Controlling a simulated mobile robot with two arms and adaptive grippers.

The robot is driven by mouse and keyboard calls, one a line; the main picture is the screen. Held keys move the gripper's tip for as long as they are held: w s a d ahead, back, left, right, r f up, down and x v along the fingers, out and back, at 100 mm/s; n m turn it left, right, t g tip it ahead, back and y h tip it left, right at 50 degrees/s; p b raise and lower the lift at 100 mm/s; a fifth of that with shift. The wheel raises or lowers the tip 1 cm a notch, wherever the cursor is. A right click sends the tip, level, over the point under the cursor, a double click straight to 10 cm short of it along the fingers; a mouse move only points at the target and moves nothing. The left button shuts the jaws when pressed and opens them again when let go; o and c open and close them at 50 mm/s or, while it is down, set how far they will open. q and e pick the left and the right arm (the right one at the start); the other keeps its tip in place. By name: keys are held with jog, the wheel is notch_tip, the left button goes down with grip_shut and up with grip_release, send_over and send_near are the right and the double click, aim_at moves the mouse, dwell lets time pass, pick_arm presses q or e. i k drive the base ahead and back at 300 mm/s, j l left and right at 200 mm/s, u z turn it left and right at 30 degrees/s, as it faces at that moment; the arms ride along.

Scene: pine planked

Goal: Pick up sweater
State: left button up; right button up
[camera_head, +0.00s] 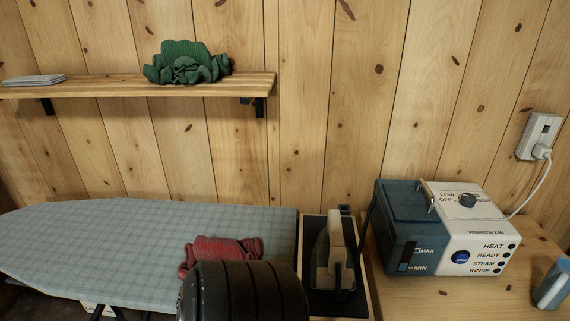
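A crumpled green knitted garment (187,63) lies on the wooden wall shelf, near its right end. A crumpled red garment (221,252) lies on the ironing board, partly hidden behind a dark ribbed cylinder at the bottom of the view, which looks like part of my arm. I cannot tell for sure which of the two is the sweater. Neither of my grippers shows in the head view, and nothing is seen touching either garment.
The wall shelf (120,90) also bears a thin grey stack (33,80). The checked ironing board (110,240) is bare at left. An iron (335,260) stands right of it, beside a steam station (440,235) wired to an outlet (538,135). A blue-grey object (552,285) stands far right.

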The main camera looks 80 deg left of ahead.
aim_at(203, 247)
jog(key=u, duration=2.85)
jog(key=z, duration=2.9)
jog(key=u, duration=2.75)
jog(key=j+u, duration=0.1)
